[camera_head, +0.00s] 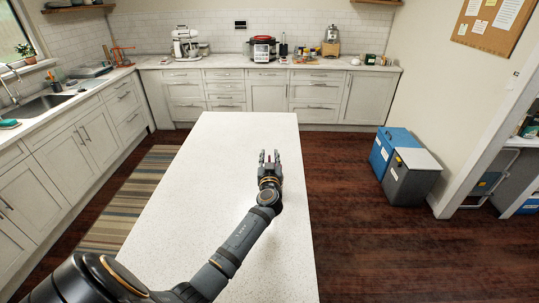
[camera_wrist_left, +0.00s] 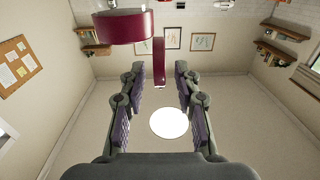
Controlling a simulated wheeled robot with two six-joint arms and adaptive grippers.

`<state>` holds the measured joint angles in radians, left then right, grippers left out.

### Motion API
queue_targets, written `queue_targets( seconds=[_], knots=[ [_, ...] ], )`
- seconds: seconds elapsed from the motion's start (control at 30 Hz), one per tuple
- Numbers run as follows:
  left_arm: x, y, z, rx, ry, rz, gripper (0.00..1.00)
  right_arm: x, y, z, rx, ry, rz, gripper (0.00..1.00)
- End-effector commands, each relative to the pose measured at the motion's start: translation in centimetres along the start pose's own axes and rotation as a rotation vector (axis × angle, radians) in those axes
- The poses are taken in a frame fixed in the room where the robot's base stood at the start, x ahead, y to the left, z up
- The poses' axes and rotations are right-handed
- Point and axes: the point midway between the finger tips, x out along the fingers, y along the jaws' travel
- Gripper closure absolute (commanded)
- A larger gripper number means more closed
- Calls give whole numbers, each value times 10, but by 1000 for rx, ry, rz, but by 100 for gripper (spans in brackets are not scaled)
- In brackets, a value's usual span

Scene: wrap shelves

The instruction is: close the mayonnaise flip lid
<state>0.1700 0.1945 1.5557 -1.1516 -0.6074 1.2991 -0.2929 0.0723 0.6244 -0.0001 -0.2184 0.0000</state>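My left gripper (camera_head: 269,156) is over the white table, towards its far right part, with its two fingers apart. In the left wrist view the gripper (camera_wrist_left: 159,70) is open, and its purple finger pads face each other. A dark red upright piece (camera_wrist_left: 159,62), which looks like the raised flip lid, shows between the fingertips with a gap on both sides. A wider dark red round part (camera_wrist_left: 125,27), which looks like the cap, shows beside it. I cannot make out the mayonnaise container in the head view. My right gripper is not in view.
The white table (camera_head: 215,175) looks bare around my left arm. Counters with cabinets (camera_head: 265,95) run along the back and left walls. Blue and grey bins (camera_head: 411,180) stand on the floor at the right.

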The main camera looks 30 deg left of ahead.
Motion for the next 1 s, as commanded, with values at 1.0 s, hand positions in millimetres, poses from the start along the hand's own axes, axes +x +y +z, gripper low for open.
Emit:
queue_targets(
  seconds=[1.0],
  knots=[
    [0,5,3,96,0,1,100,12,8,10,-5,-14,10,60]
  ],
)
